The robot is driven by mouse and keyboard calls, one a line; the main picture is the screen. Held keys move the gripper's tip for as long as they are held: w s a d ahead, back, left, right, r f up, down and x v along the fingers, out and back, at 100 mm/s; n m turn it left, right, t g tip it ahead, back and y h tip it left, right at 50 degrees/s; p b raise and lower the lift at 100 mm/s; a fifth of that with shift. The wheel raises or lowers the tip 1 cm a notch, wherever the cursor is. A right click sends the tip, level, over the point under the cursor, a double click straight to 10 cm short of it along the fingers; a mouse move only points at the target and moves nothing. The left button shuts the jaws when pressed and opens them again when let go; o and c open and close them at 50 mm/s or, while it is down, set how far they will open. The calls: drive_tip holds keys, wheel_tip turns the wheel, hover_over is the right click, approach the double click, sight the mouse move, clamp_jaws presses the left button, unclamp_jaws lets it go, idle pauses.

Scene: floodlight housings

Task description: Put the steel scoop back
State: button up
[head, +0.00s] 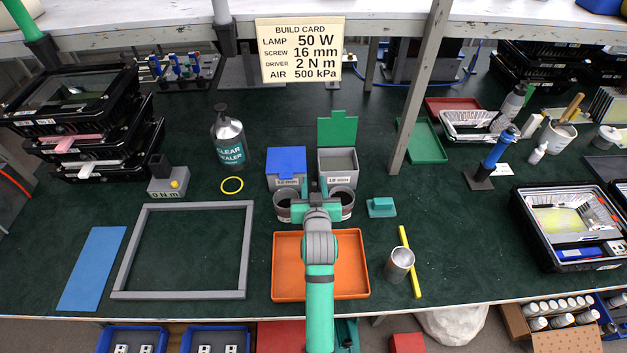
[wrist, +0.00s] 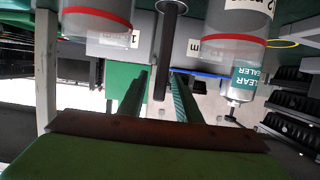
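My gripper (head: 322,190) is at the front of the two small-parts boxes, between two clear cups. In the wrist view its green fingers (wrist: 159,88) stand close on either side of a dark grey rod (wrist: 166,55), which looks like the steel scoop's handle. It runs upright between the fingertips and widens toward the picture's top; any bowl is out of view. The cups, left (head: 284,207) and right (head: 346,201), flank the rod closely; their red rings show in the wrist view.
The orange tray (head: 361,280) lies below my arm. The blue-lidded box (head: 286,164) and the open green-lidded box (head: 338,163) stand just behind. A teal block (head: 381,207), a yellow bar (head: 410,262) and a sealer bottle (head: 229,142) are nearby. A grey post (head: 418,85) rises at right.

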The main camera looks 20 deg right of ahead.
drive_tip(key=v, duration=0.9)
drive_tip(key=shift+n+t+y, duration=0.3)
drive_tip(key=shift+n+y, duration=0.5)
drive_tip(key=s+a+f, duration=0.3)
drive_tip(key=s, duration=0.2)
drive_tip(key=s+a+f, duration=0.2)
drive_tip(key=s+a, duration=0.2)
drive_tip(key=s, duration=0.2)
drive_tip(key=s+a+f, duration=0.3)
drive_tip(key=s, duration=0.2)
drive_tip(key=shift+s+a+f, duration=0.25)
drive_tip(key=shift+s+f, duration=0.1)
drive_tip(key=shift+s, duration=0.05)
drive_tip(key=s+a+r+y, duration=0.1)
drive_tip(key=s+a+r, duration=0.1)
drive_tip(key=s, duration=0.7)
drive_tip(key=s+a+r+n+y, duration=0.1)
drive_tip(key=s+a, duration=0.3)
drive_tip(key=s, duration=0.6)
drive_tip(key=shift+s+a+r+n+t, duration=0.15)
drive_tip(key=shift+a+r+n+t, duration=0.15)
drive_tip(key=shift+r+t, duration=0.1)
drive_tip(key=shift+f, duration=0.1)
